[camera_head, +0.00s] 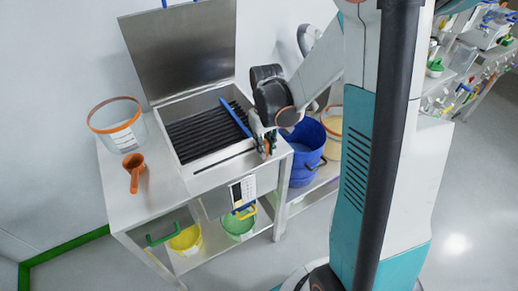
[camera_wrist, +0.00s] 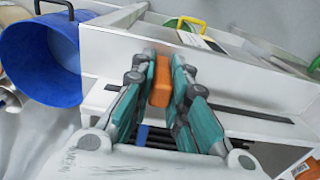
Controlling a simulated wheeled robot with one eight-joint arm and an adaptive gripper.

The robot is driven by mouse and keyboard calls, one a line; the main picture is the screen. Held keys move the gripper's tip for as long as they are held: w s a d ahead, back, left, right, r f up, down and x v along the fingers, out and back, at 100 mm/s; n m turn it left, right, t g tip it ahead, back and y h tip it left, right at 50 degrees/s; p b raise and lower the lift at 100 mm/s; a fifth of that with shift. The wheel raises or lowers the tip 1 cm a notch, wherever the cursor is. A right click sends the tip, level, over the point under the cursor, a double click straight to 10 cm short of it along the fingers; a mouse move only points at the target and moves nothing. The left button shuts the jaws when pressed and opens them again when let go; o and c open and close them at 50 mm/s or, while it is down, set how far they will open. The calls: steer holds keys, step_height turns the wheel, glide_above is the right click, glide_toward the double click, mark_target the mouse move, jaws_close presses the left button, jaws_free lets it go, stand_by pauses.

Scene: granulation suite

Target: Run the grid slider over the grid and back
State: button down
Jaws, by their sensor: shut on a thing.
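The grid (camera_head: 196,138) is a set of black bars inside a white box-shaped machine with its lid raised. The slider's blue bar (camera_head: 235,117) lies across the right part of the grid. Its orange handle (camera_wrist: 160,82) sits between the teal fingers of my gripper (camera_wrist: 166,62) in the wrist view. In the head view my gripper (camera_head: 264,148) is at the front right edge of the box, shut on the handle. The fingers partly hide the handle, and the join between handle and bar is not clear.
The grey lid (camera_head: 180,48) stands open behind the box. A clear orange-rimmed bucket (camera_head: 117,126) and an orange scoop (camera_head: 133,172) are on the table's left side. A blue bucket (camera_head: 307,150) stands to the right. A control panel (camera_head: 243,191) is on the front.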

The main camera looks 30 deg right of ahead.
steer(key=shift+w+d, duration=0.1)
steer(key=shift+d, duration=2.25)
steer(key=c, duration=1.5)
jaws_free()
step_height(320, 180, up, 12)
